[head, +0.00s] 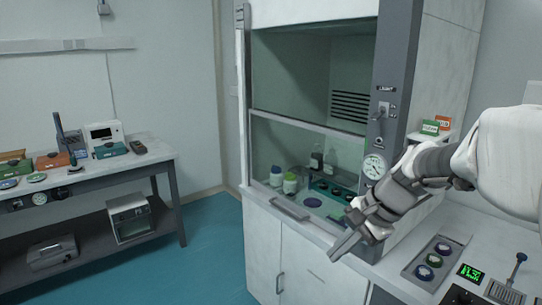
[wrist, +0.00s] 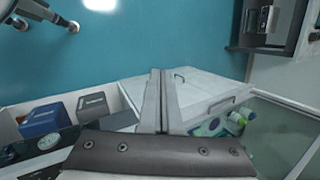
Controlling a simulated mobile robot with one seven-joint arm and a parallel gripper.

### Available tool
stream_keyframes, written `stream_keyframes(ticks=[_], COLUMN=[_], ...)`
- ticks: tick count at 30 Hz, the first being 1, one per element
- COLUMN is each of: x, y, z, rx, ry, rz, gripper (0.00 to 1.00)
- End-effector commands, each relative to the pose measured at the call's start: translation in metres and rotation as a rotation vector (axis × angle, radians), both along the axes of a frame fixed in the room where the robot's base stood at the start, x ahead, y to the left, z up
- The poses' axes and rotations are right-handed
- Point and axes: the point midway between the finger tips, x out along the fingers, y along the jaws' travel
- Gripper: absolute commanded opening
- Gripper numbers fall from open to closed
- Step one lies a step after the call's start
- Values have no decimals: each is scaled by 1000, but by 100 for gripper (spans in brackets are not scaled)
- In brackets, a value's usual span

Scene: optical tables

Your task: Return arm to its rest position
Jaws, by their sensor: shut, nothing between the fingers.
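My arm (head: 425,170) reaches in from the right in the head view, in front of the grey side post of the fume hood. My gripper (head: 338,250) hangs at the arm's end, pointing down and left, in front of the hood's lower sash edge. In the wrist view my gripper (wrist: 162,75) shows its two fingers pressed together with nothing between them. The fingers appear apart from the hood and the counter.
The fume hood (head: 325,280) stands mid-view with bottles (head: 290,183) inside. A grey tray (head: 430,260) with several round parts lies on the right counter, near a green display (head: 470,271). A bench (head: 150,153) with instruments stands left. Teal floor (head: 212,240) between is clear.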

Motion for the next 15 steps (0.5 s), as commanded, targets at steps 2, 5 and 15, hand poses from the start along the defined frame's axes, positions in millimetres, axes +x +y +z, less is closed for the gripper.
stream_keyframes(ticks=[2,5,15], x=[-25,-55,-145], y=[9,14,9], z=[10,17,24], rx=[-92,-201,-557], ry=[-52,-111,-305], rz=[104,232,636], gripper=[0,0,0])
